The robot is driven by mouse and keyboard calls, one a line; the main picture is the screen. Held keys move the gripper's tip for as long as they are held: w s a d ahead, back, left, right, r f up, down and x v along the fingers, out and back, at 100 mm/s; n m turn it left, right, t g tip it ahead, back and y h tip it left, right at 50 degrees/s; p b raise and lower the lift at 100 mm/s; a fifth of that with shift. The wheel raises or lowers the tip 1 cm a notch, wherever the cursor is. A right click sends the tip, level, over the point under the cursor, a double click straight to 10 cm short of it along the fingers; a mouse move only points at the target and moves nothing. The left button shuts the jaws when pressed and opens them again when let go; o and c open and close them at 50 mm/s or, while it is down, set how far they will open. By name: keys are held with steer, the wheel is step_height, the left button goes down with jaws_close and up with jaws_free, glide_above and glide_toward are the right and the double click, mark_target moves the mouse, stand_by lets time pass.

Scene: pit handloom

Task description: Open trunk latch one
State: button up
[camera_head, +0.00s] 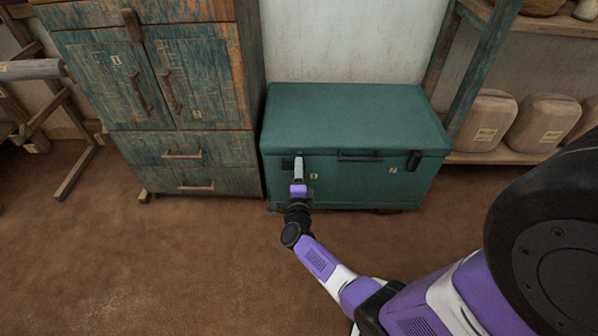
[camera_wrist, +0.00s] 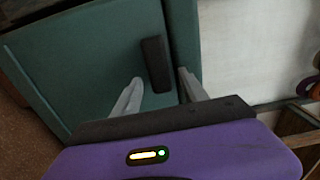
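The teal trunk (camera_head: 358,108) stands shut against the wall, its lid down. On its front, the left dark latch (camera_head: 287,164) is partly hidden behind my gripper (camera_head: 299,160). The same latch (camera_wrist: 154,62) shows in the wrist view as an upright dark bar on the teal front (camera_wrist: 95,55). My gripper (camera_wrist: 160,76) is open there, with one pale finger on each side of the latch's lower end. I cannot tell whether the fingers touch it. The right latch (camera_head: 414,161) is dark and sits near the trunk's right corner. Small number labels are on the front.
A worn teal and wood cabinet (camera_head: 185,150) stands close to the trunk's left. A dark handle (camera_head: 360,156) is at the middle of the trunk's front. A shelf with rounded tan containers (camera_head: 486,121) is at the right. The brown floor (camera_head: 150,270) before the trunk is clear.

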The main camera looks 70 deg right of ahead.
steer(key=p+v, duration=0.2)
steer(key=v, duration=0.5)
steer(key=shift+a, duration=0.4)
steer(key=shift+s, duration=0.15)
